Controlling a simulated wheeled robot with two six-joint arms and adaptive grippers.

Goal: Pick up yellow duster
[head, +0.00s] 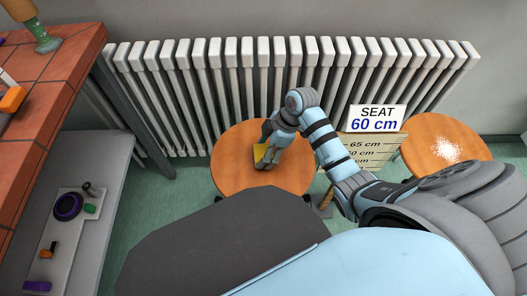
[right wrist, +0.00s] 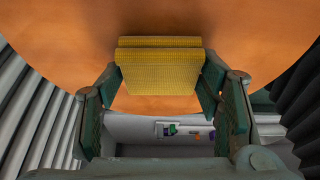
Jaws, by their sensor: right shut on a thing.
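The yellow duster (right wrist: 160,72) is a folded, textured yellow block in the right wrist view, between the two fingers of my right gripper (right wrist: 160,85). In the head view, a corner of the yellow duster (head: 260,153) shows over the round orange-brown stool seat (head: 232,180), partly hidden by my right gripper (head: 268,157). The right gripper is shut on the duster. I cannot tell whether the duster touches the seat. My left gripper is not in view.
A second round stool (head: 425,135) with white powder on it stands at the right. A sign (head: 377,118) reads "SEAT 60 cm" between the stools. A white radiator (head: 200,80) runs behind. A tiled bench (head: 60,75) and a grey shelf (head: 85,240) stand at the left.

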